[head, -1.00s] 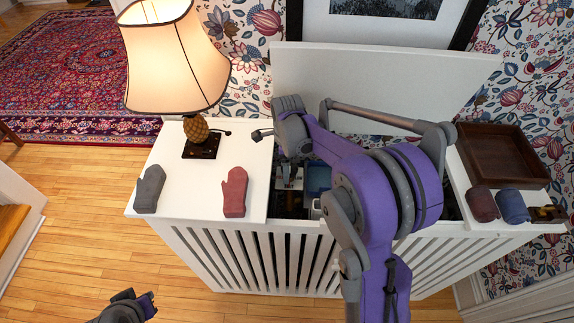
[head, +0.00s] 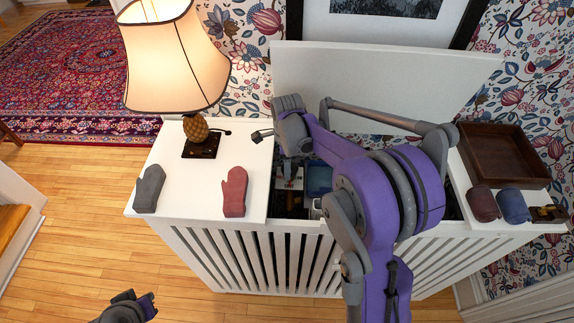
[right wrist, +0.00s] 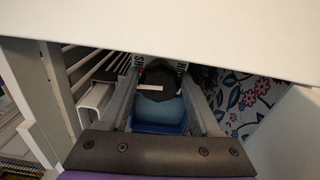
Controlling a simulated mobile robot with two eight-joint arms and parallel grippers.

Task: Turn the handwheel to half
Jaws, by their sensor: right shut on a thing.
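The handwheel (right wrist: 163,76) looks like a dark, faceted knob with a pale stripe across it, down inside the white radiator cover in the right wrist view. My right gripper (right wrist: 160,88) reaches down into the opening, with its two fingers on either side of the handwheel, shut on it. In the head view my right arm hides most of the handwheel and the fingers. A white label with dark letters, partly cut off, lies behind the wheel. My left gripper (head: 148,303) is low at the left, away from the cover; its jaws are unclear.
The cover's raised lid (head: 390,85) stands behind my right arm. A blue container (head: 319,178) sits inside the opening. On top are a lamp (head: 165,60), grey mitten (head: 149,189), red mitten (head: 235,192), brown tray (head: 503,155) and two rolls (head: 513,206). Floor at left is clear.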

